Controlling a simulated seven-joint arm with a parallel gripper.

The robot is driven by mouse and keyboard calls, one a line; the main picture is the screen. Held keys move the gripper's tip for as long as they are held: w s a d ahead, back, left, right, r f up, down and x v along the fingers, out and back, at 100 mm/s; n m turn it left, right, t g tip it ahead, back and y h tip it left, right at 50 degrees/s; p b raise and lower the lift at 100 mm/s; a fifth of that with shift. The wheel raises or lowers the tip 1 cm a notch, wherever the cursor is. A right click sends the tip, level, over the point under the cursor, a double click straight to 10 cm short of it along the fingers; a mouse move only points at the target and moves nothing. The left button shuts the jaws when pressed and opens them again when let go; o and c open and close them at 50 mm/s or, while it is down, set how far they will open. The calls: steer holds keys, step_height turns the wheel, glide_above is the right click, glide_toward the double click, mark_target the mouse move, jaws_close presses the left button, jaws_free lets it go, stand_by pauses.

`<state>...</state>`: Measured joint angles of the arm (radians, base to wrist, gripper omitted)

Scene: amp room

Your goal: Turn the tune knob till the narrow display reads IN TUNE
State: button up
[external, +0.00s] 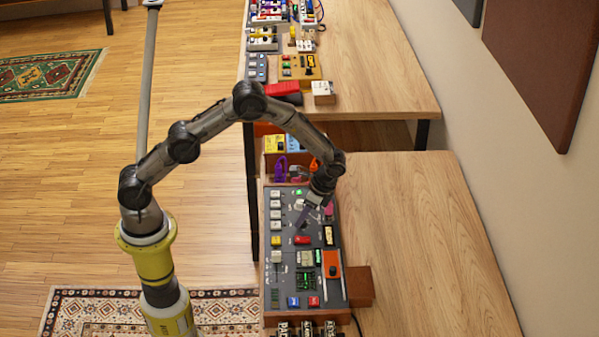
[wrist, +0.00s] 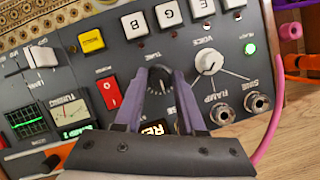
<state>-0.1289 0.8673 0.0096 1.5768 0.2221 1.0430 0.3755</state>
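The tune knob (wrist: 160,80) is a dark round knob with a light pointer mark, beside the upside-down label TUNE in the wrist view. My gripper (wrist: 161,74) has its two purple fingers apart, one on each side of the knob. I cannot tell whether they press on it. In the external view my gripper (external: 301,224) reaches down to the panel and hides the knob.
The grey control panel (external: 277,307) lies along the desk (external: 430,260). Near the knob are a red switch (wrist: 109,93), a pale VOICE knob (wrist: 209,62), lettered white keys (wrist: 168,14) and two jacks. A pink cable (wrist: 268,137) runs along the panel's edge. The desk to the right is clear.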

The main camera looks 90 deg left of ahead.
jaws_close()
steer(key=shift+n, duration=0.4)
steer(key=shift+a+n+h, duration=0.1)
steer(key=shift+n+h, duration=0.45)
steer(key=shift+n, duration=0.8)
steer(key=shift+a+n+h, duration=0.1)
steer(key=shift+n+h, duration=0.45)
steer(key=shift+n, duration=0.8)
steer(key=shift+g, duration=0.3)
steer(key=shift+o, duration=2.2)
jaws_free()
steer(key=shift+r, duration=0.1)
